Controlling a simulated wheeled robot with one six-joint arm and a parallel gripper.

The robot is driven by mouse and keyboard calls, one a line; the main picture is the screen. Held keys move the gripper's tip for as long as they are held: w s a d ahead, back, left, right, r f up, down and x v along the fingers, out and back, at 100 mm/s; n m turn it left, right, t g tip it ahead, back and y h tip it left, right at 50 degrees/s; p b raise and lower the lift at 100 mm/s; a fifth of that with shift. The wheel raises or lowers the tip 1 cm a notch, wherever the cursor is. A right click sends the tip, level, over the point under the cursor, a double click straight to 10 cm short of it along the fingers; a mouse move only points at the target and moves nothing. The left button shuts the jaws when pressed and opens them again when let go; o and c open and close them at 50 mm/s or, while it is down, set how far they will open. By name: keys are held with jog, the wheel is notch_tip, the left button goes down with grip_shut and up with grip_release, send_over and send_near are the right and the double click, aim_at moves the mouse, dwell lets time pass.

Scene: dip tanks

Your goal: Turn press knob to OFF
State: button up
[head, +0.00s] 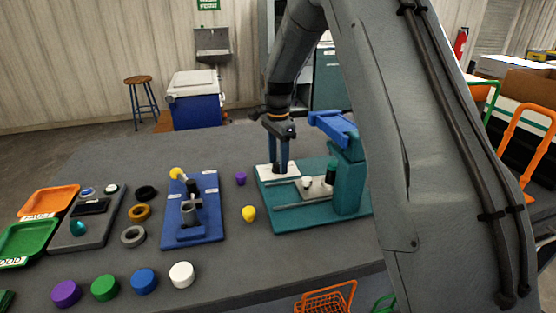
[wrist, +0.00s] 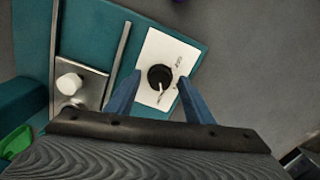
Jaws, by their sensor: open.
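The press (head: 347,180) is a teal machine with a blue lever on top and a teal base plate. Its knob (wrist: 160,77) is a round black dial with a white pointer line on a white label plate (wrist: 184,54). The pointer aims down in the wrist view, and the label's lettering is too small to read surely. My gripper (wrist: 158,86) is open, its two blue fingers on either side of the knob. In the head view my gripper (head: 280,165) points down over the white plate and partly hides the knob. I cannot tell whether the fingers touch it.
A metal slide with a white piece (wrist: 70,83) lies beside the knob plate. A yellow piece (head: 249,213) and a small purple piece (head: 240,178) stand on the table left of the press. A blue fixture (head: 208,227) stands further left. My arm hides the table's right side.

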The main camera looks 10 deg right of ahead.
jog(key=shift+f, duration=0.25)
jog(key=c, duration=1)
jog(key=shift+c, duration=0.2)
